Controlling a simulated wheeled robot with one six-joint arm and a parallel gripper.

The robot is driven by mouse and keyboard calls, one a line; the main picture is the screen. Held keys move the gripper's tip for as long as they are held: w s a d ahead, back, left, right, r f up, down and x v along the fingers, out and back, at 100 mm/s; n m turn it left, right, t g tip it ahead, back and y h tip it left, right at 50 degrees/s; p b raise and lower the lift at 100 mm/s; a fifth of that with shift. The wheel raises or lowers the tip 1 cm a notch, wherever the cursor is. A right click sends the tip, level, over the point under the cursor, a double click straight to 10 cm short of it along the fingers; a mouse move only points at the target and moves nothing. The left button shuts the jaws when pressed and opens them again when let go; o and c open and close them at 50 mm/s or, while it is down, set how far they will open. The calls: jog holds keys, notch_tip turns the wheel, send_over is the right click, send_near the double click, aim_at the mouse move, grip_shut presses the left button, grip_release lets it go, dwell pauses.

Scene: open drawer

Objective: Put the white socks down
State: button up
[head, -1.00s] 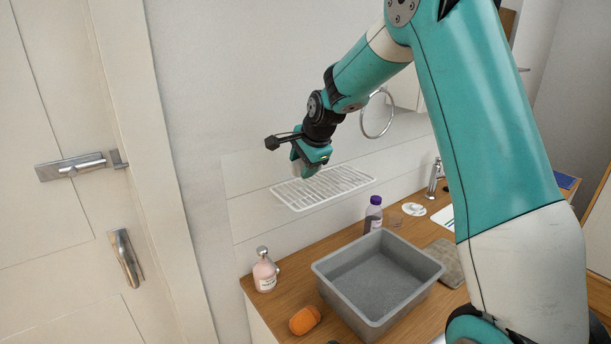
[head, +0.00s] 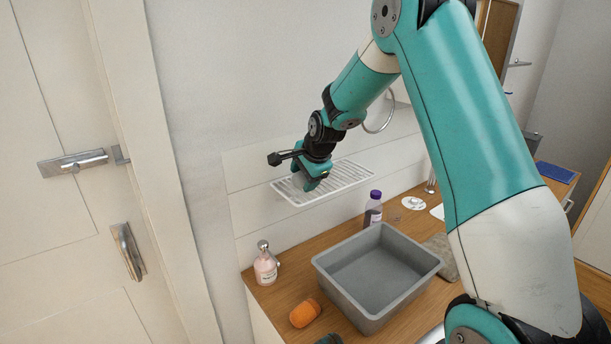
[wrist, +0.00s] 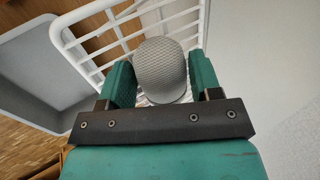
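A rounded, knitted, pale grey-white bundle, which looks like the white socks (wrist: 162,68), sits between the two fingers of my gripper (wrist: 162,85) in the wrist view. The fingers lie close against both its sides, shut on it. In the head view my gripper (head: 312,183) hangs over the white wire rack (head: 350,176) on the wall. The rack's bars (wrist: 100,30) show behind the bundle in the wrist view. The bundle is hard to make out in the head view, and whether it touches the rack cannot be told.
Below the rack is a wooden counter (head: 275,300) with a grey bin (head: 380,275), a pink soap bottle (head: 265,268), an orange item (head: 305,313) and a purple-capped bottle (head: 373,210). The wall is close behind the rack. A door (head: 60,240) stands at the left.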

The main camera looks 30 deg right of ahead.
jog(key=shift+r, duration=0.2)
jog(key=b+v, duration=0.3)
jog(key=v, duration=0.9)
jog(key=s+a+n+g+y, duration=0.1)
jog(key=s+a+n, duration=0.4)
jog(key=a, duration=0.3)
jog(key=s+a+n+g+y, duration=0.1)
jog(key=s+a+n+y, duration=0.1)
jog(key=s+a+n, duration=0.5)
jog(key=s+a+f+n+g, duration=0.1)
jog(key=s+a+n+g, duration=0.1)
jog(key=s+a+n, duration=0.3)
jog(key=s+a+f+n+g+y, duration=0.1)
jog(key=s+a+n, duration=0.4)
jog(key=s, duration=0.8)
jog(key=n, duration=0.2)
jog(key=shift+a+f+n+g, duration=0.15)
jog(key=shift+f+n+g, duration=0.2)
jog(key=shift+n+g, duration=0.05)
